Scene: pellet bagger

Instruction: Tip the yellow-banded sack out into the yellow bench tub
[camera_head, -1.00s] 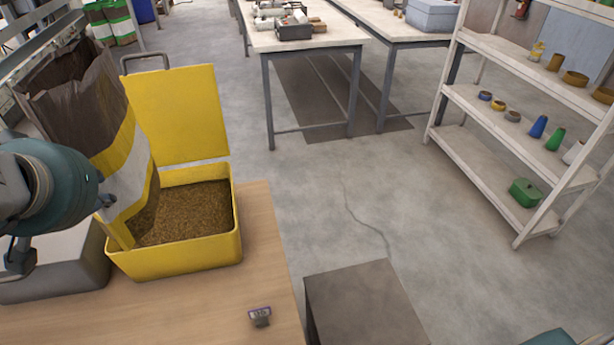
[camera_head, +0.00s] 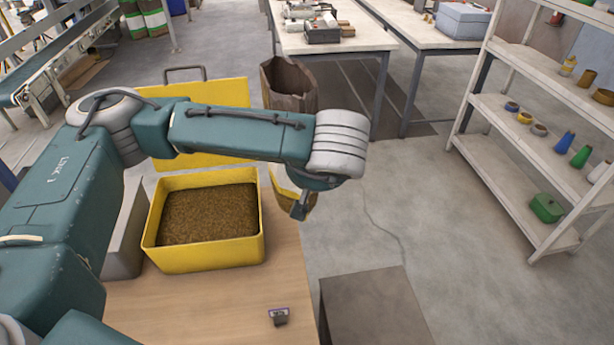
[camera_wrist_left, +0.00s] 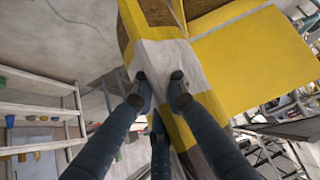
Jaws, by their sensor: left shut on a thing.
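The brown sack (camera_head: 288,88) with pale and yellow bands stands roughly upright at the right side of the yellow tub (camera_head: 211,258), its open top upward. My left forearm hides its middle. My left gripper (camera_head: 300,207) is at the sack's lower part. In the left wrist view, its fingers (camera_wrist_left: 160,84) are shut on the sack's pale band (camera_wrist_left: 172,62). The tub sits on the wooden bench, with brown pellets (camera_head: 208,213) spread inside. Its yellow lid (camera_head: 205,93) stands open behind, partly hidden by my arm. My right gripper is not in view.
The wooden bench (camera_head: 200,312) carries a small labelled item (camera_head: 278,317) near its right edge and a grey box (camera_head: 127,235) left of the tub. A dark block (camera_head: 372,308) stands to the right. White shelves (camera_head: 525,125) stand farther right, with open floor between.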

